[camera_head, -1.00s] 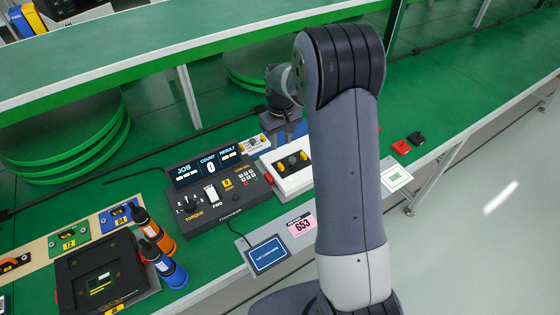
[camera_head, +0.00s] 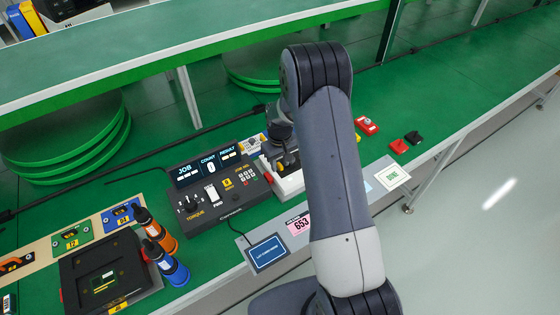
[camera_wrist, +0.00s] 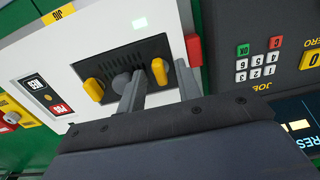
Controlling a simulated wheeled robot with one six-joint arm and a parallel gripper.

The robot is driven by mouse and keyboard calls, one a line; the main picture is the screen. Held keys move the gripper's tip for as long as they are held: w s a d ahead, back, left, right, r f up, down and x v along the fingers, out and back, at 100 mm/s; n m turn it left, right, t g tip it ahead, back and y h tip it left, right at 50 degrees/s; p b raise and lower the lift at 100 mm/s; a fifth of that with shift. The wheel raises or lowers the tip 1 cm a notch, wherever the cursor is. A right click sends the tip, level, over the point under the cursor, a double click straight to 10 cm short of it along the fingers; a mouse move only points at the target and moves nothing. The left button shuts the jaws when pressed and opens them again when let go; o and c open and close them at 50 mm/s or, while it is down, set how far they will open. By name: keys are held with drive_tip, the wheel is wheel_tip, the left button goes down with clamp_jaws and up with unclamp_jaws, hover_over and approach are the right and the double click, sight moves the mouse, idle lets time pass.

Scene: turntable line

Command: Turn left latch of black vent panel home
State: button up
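The black vent panel (camera_wrist: 127,62) sits on a white housing (camera_wrist: 40,45) and carries a grey round knob and two yellow latches. In the wrist view, turned about half round from the head view, the latch nearer the controller (camera_wrist: 159,71) appears to be the task's left latch. The other latch (camera_wrist: 95,89) is at the panel's far end. My gripper (camera_wrist: 160,82) is open, its fingers on either side of the left latch; contact is unclear. In the head view, my gripper (camera_head: 288,164) is over the white housing (camera_head: 290,186), and my arm hides most of the panel.
A dark torque controller (camera_head: 215,188) with keypad and screen stands close left of the housing. Red (camera_head: 399,146) and black (camera_head: 414,137) pieces and another red item (camera_head: 366,125) lie to the right. Orange and blue drivers stand front left. The green bench farther right is clear.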

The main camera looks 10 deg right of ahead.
clamp_jaws()
drive_tip(key=shift+m+b, duration=0.3)
drive_tip(key=shift+b, duration=0.15)
drive_tip(key=shift+f+m+b, duration=0.15)
drive_tip(key=shift+m+b, duration=0.4)
drive_tip(key=shift+m, duration=0.05)
drive_tip(key=shift+m+b, duration=1)
drive_tip(key=shift+m, duration=0.2)
drive_tip(key=m+b, duration=0.2)
drive_tip(key=m, duration=0.3)
drive_tip(key=shift+m+b, duration=0.3)
drive_tip(key=shift+b, duration=0.05)
drive_tip(key=shift+r, duration=0.2)
unclamp_jaws()
